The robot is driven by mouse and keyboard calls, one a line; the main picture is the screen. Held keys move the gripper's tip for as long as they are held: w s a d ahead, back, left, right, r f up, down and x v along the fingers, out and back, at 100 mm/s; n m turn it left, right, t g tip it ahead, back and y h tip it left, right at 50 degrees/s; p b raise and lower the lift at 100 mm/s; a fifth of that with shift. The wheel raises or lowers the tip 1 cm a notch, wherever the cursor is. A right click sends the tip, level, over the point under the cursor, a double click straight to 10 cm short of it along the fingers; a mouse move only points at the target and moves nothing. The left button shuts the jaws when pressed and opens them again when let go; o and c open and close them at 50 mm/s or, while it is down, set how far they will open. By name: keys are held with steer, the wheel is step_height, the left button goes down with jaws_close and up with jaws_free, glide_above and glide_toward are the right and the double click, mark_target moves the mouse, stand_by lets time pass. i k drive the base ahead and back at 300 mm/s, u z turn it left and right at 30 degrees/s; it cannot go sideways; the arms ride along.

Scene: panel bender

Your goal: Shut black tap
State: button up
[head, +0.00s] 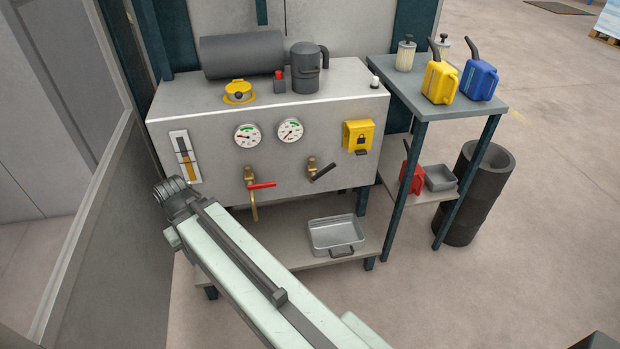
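The black tap (321,170) is on the front of the grey machine cabinet, right of centre and below the gauges. It has a brass body, and its black lever slants up to the right. My pale green arm reaches from the bottom of the view up to the left. It ends in a dark ribbed joint left of the taps, and no fingers show there. My gripper is not visible, and nothing of mine touches the black tap.
A red-handled brass tap (258,186) with a down-pointing spout sits left of the black tap. A yellow lock box (358,136) is above right. A metal tray (337,236) lies on the shelf below. A side table (408,97) with cans stands right.

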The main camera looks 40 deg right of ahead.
mark_target(315, 176)
steer(key=u, duration=0.9)
steer(key=k, duration=0.9)
steer(key=z, duration=0.75)
steer(key=i, duration=1.5)
